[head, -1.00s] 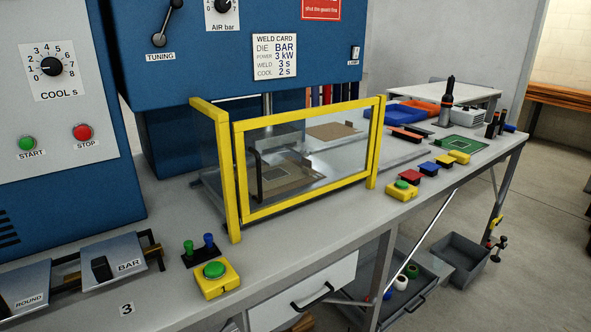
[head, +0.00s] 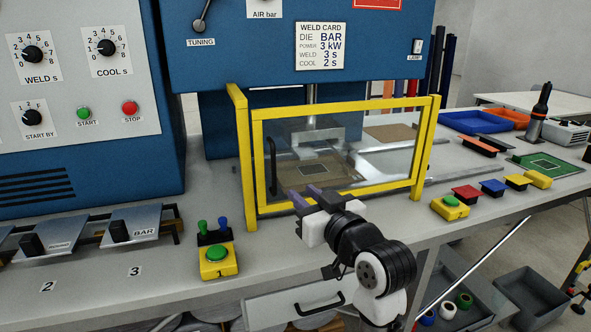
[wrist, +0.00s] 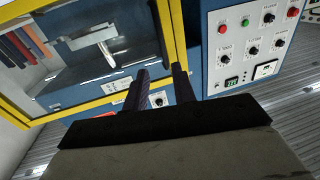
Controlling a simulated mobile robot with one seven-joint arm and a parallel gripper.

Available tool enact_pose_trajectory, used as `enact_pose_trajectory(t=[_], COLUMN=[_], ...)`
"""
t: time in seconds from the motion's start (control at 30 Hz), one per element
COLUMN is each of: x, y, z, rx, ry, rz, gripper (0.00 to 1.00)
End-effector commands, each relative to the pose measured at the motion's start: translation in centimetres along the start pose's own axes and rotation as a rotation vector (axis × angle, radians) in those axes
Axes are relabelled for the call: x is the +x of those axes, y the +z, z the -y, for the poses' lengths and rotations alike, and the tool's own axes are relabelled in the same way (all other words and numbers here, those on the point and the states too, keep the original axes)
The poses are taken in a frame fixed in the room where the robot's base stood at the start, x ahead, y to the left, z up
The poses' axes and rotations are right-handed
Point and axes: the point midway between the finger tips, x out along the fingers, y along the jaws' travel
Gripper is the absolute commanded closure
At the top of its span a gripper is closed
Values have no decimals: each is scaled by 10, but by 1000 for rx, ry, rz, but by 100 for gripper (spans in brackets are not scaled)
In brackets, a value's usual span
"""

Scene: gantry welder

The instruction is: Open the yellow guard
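The yellow guard (head: 258,160) is a yellow frame around a clear panel at the front of the press, and it stands closed. A black upright handle (head: 272,165) is on the panel's left side. In the wrist view the guard's yellow frame (wrist: 173,30) is close beyond the fingers. My gripper (head: 305,196) is in front of the guard's lower left part, right of and below the handle in the head view. Its two fingers are apart with nothing seen between them, also in the wrist view (wrist: 161,76). I cannot pick out the handle in the wrist view.
Another yellow button box (head: 450,207) and coloured blocks (head: 493,187) lie to the right. The bench front (head: 130,285) is mostly clear. A grey bin (head: 535,298) stands below.

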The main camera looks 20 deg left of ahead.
Motion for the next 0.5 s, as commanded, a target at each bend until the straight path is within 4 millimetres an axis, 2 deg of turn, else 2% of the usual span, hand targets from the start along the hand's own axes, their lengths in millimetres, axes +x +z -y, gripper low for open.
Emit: enact_pose_trajectory(t=[0.17, 0.5], x=[27, 98], y=[-2, -3], z=[2, 2], rx=[2, 1], ry=[-6, -5], rz=[3, 1], gripper=[74, 74])
